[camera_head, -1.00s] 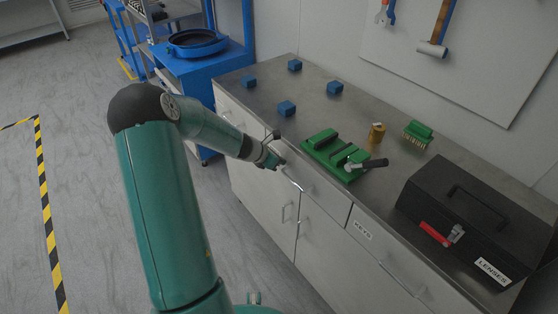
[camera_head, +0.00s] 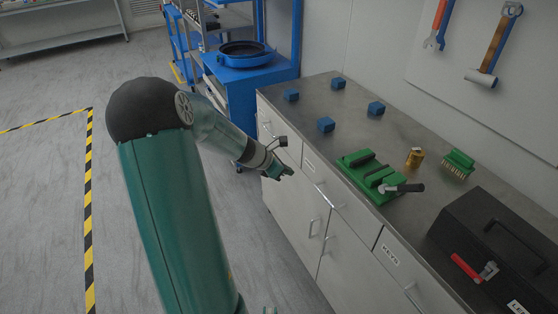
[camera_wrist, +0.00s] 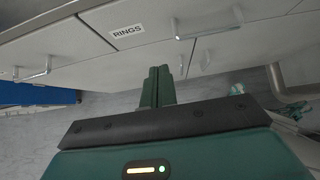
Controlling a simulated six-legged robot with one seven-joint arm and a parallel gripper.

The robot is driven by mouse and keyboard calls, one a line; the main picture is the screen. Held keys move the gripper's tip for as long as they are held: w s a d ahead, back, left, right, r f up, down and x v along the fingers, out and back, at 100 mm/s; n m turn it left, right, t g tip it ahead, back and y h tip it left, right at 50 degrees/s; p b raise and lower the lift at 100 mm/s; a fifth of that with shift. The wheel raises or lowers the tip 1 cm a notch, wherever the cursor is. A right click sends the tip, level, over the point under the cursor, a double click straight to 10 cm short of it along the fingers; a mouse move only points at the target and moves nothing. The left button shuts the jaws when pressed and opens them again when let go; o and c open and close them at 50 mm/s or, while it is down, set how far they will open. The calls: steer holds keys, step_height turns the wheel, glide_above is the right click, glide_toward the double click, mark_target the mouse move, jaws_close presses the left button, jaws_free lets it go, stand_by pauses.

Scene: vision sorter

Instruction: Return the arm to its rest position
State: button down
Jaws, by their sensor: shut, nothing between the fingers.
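My gripper (camera_head: 285,171) is at the end of my green arm, in front of the cabinet drawers and below the edge of the metal counter (camera_head: 300,84). It is shut and holds nothing. In the wrist view my gripper's fingers (camera_wrist: 158,86) are together, with the drawer labelled RINGS (camera_wrist: 127,31) beyond them. Clear air shows between the fingers and the counter items in the head view.
On the counter stand several blue blocks (camera_head: 326,125), a green fixture with a black handle (camera_head: 368,172), a brass cylinder (camera_head: 415,157), a green brush-like part (camera_head: 458,163) and a black toolbox (camera_head: 500,245). A blue cart (camera_head: 250,85) stands behind. The floor at left is clear.

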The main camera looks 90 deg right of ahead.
steer(key=shift+w, duration=0.1)
steer(key=w+a+r+m+t+h, duration=0.1)
steer(key=w+a+r+t, duration=0.15)
steer(key=w, duration=0.55)
steer(key=w+a+r+m+t, duration=0.1)
steer(key=w+a+r, duration=0.2)
steer(key=w, duration=0.5)
steer(key=w+a+r+m+t, duration=0.15)
steer(key=w+a+r, duration=0.25)
steer(key=w+a, duration=0.4)
steer(key=w+a+r+m+t, duration=0.1)
steer(key=w+a+r+t, duration=0.25)
steer(key=w+a, duration=0.4)
steer(key=w+a+r+m+t+y, duration=0.1)
steer(key=w+a+r+t, duration=0.15)
steer(key=a, duration=0.75)
steer(key=w+a+r+t+y, duration=0.1)
steer(key=w+a+r+y, duration=0.2)
steer(key=a, duration=0.7)
steer(key=s+a+r+t+y, duration=0.1)
steer(key=s+a+r, duration=0.2)
steer(key=a, duration=1.2)
steer(key=shift+s+a+m+y, duration=0.2)
steer(key=shift+a+m+y, duration=0.1)
steer(key=shift+m, duration=0.05)
